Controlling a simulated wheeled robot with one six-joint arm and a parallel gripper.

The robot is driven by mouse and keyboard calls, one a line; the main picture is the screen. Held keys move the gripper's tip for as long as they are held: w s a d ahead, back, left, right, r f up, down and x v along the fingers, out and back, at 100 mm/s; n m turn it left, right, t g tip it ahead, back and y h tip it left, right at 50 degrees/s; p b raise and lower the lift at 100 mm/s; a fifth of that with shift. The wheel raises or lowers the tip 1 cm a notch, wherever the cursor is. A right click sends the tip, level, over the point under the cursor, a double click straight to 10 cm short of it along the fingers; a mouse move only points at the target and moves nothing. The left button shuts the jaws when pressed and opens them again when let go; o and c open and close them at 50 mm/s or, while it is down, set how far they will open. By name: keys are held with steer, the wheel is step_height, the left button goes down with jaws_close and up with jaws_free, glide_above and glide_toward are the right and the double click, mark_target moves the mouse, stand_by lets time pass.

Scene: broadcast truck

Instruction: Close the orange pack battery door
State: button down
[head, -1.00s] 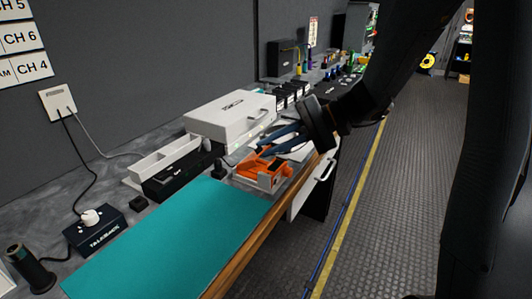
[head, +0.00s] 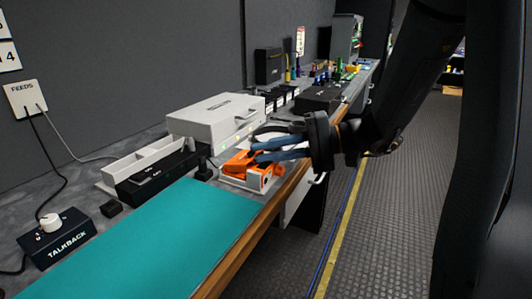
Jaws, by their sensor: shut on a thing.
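The orange pack (head: 262,182) sits on the bench just past the teal mat, with a pale lower body and orange upper parts. Its orange battery door (head: 239,161) shows as a tilted flap on the upper left of the pack, at my fingertips. My gripper (head: 257,152) reaches in from the right with its blue-grey fingers low over the pack. The fingers are shut on the door's edge. The exact contact and part of the pack's top are hidden behind the fingers.
A teal mat (head: 165,240) covers the near bench. A white case (head: 212,118) stands behind the pack, and a black box with a white tray (head: 140,163) lies to its left. A talkback box (head: 60,240) is at the near left. The floor to the right is clear.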

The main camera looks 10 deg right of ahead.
steer(key=c, duration=1.8)
jaws_free()
steer(key=shift+f, duration=0.1)
